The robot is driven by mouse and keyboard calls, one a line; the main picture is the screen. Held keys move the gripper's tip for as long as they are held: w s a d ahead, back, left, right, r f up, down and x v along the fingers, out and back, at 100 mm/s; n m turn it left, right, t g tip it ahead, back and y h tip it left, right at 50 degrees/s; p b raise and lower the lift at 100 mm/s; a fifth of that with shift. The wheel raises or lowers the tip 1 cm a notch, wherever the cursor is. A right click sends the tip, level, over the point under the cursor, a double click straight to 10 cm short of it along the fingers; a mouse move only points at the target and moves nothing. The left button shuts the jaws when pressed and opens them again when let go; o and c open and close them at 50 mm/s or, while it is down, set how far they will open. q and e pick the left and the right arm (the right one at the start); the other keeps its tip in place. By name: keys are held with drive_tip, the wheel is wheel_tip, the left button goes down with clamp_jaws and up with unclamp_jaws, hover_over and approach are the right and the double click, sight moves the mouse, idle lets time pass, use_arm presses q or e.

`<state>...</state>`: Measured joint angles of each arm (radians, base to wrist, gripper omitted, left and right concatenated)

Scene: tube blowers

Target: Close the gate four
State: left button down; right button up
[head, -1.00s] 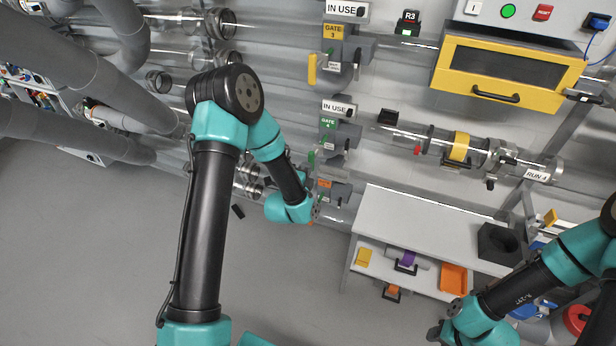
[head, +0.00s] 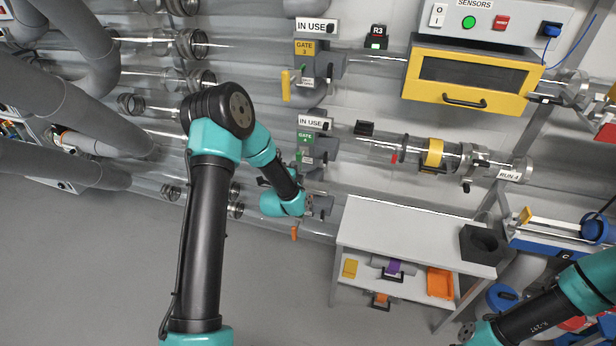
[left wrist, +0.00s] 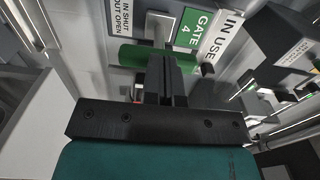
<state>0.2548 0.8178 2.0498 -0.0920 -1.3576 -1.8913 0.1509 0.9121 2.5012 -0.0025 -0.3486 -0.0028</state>
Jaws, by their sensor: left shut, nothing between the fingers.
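Gate four, with its green label (head: 305,140), sits on the clear pipe left of centre in the head view. A white IN USE sign (head: 313,122) is above it. In the left wrist view the GATE 4 label (left wrist: 195,30) and the green handle (left wrist: 140,57) are close. My left gripper (left wrist: 166,62) is shut and empty. Its fingertips overlap the green handle in that view; I cannot tell whether they touch. A sign beside the handle reads IN SHUT, OUT OPEN (left wrist: 125,17). My right gripper (head: 468,335) is partly cut off by the bottom edge.
Gate three's yellow handle (head: 286,85) is above gate four, and an orange handle (head: 295,232) is below. A grey bench (head: 400,228) stands to the right with a black block (head: 481,243) on it. A yellow-framed box (head: 470,75) hangs upper right.

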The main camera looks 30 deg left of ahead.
use_arm(q)
drive_tip(key=shift+w+a+r, duration=0.15)
drive_tip(key=shift+w, duration=0.4)
use_arm(e)
drive_tip(key=shift+s+d, duration=0.25)
drive_tip(key=shift+d, duration=0.05)
use_arm(q)
drive_tip(key=shift+s, duration=0.1)
drive_tip(key=s+d, duration=0.2)
drive_tip(key=s, duration=1.2)
drive_tip(key=shift+d, duration=0.35)
use_arm(e)
drive_tip(key=shift+w+a, duration=0.3)
drive_tip(key=shift+a, duration=0.05)
